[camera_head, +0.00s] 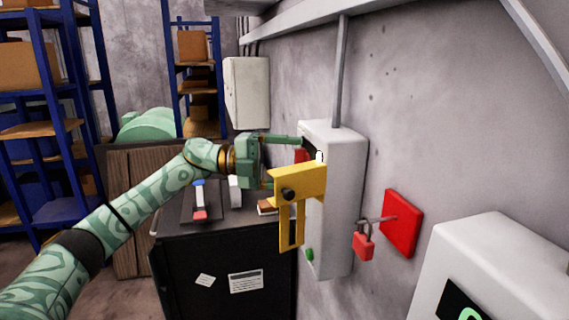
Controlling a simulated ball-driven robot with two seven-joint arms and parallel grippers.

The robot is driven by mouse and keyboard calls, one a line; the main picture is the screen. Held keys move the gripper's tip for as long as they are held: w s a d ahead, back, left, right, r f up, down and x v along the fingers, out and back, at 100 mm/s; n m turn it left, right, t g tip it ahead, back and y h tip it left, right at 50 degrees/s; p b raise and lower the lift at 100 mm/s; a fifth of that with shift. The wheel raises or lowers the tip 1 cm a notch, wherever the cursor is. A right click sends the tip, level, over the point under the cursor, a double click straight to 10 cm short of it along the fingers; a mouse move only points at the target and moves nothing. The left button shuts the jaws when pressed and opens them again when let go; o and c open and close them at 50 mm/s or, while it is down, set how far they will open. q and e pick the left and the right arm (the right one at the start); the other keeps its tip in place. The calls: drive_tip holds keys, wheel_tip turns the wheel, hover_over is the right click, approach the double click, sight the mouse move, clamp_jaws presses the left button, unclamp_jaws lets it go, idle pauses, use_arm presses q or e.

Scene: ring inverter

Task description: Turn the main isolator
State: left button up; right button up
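A tall white box (341,195) is fixed to the wall, and a yellow bracket (299,178) with a black knob is on its front face. Part of a red piece (301,155) shows on that face just above the bracket; it may be the isolator's handle, but most of it is hidden. My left gripper (285,162) comes in from the left at the upper part of the face. Its fingers are apart, one above the red piece and one lower, partly behind the bracket. I cannot tell whether either finger touches anything. My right gripper is out of view.
A red padlock (363,245) hangs from a red wall plate (402,223) right of the box. A white unit (500,270) stands at lower right. A black cabinet (222,268) with tools on top is below my arm. A grey box (246,92) is farther along the wall.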

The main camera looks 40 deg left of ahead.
use_arm(q)
drive_tip(key=b+v, duration=0.1)
drive_tip(key=v, duration=1.5)
drive_tip(key=shift+a+b, duration=0.2)
drive_tip(key=shift+b, duration=0.1)
